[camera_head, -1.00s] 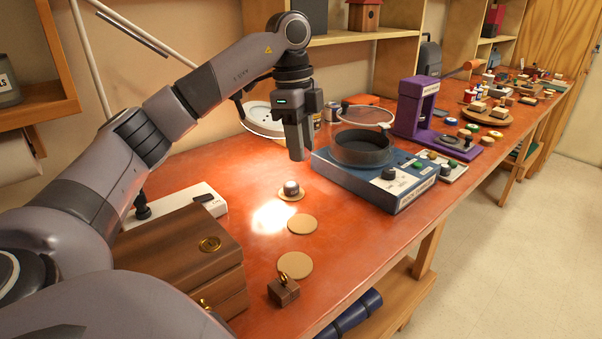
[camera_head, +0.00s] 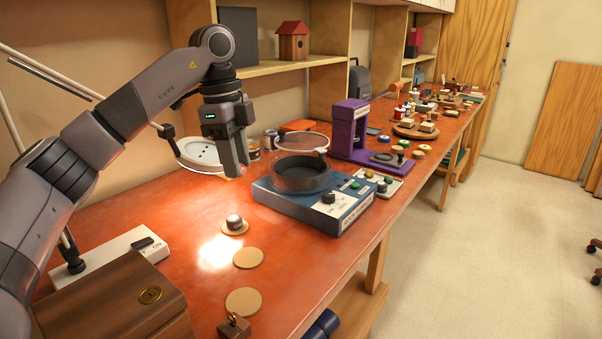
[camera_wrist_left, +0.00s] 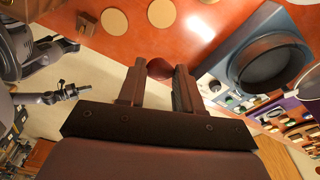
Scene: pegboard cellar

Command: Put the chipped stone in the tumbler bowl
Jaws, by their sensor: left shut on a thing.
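My left gripper (camera_head: 236,174) is shut on a small dark red, rounded stone (camera_wrist_left: 159,68), which shows between the fingertips in the wrist view. I take it for the chipped stone, but no chip is clear. In the head view the fingers mostly hide it. The gripper is in the air above the bench, to the left of the tumbler bowl (camera_head: 301,178). The bowl is dark and round, sits on a blue machine base, and has a clear round lid raised over it. It also shows in the wrist view (camera_wrist_left: 243,66), right of the fingers. My right gripper is out of view.
A grey stone (camera_head: 234,221) sits on a tan disc, and two bare discs (camera_head: 248,258) lie nearer. A lamp (camera_head: 200,155) stands behind the gripper. A purple press (camera_head: 347,130) stands beyond the blue base (camera_head: 325,208). A wooden box (camera_head: 110,305) is at front left.

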